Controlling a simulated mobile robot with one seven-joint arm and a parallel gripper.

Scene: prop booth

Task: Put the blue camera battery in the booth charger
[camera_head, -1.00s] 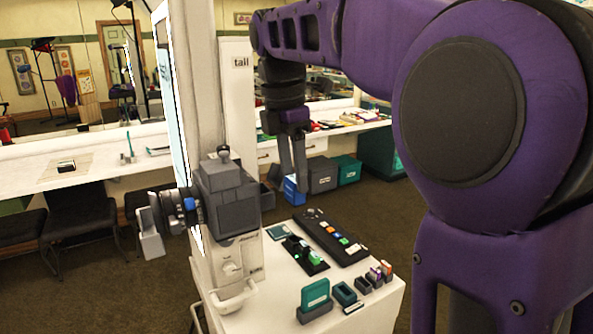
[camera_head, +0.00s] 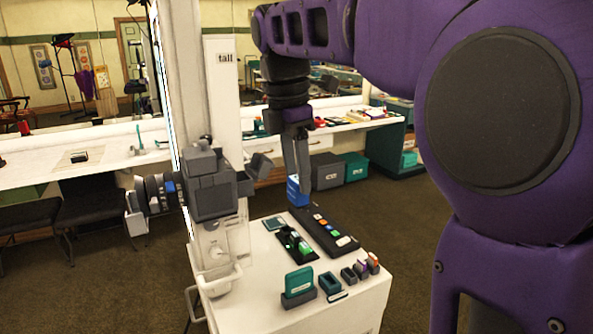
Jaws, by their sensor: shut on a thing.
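My gripper (camera_head: 299,174) hangs from my purple arm, pointing down, its narrow grey fingers shut on the blue camera battery (camera_head: 295,192). The battery shows as a small blue block at the fingertips. It is near the far edge of the white cart top (camera_head: 262,240), in line with the far end of a long black strip with coloured squares (camera_head: 323,232). I cannot tell its height above the strip. Left of the strip lies a black holder with green blocks (camera_head: 293,244). I cannot tell which of these is the booth charger.
A grey camera rig (camera_head: 212,190) stands at the cart's left. At the front are a teal block in a grey stand (camera_head: 299,284), a dark teal open box (camera_head: 330,284) and several small holders (camera_head: 361,270). Grey (camera_head: 328,172) and teal (camera_head: 355,165) bins stand behind on the floor.

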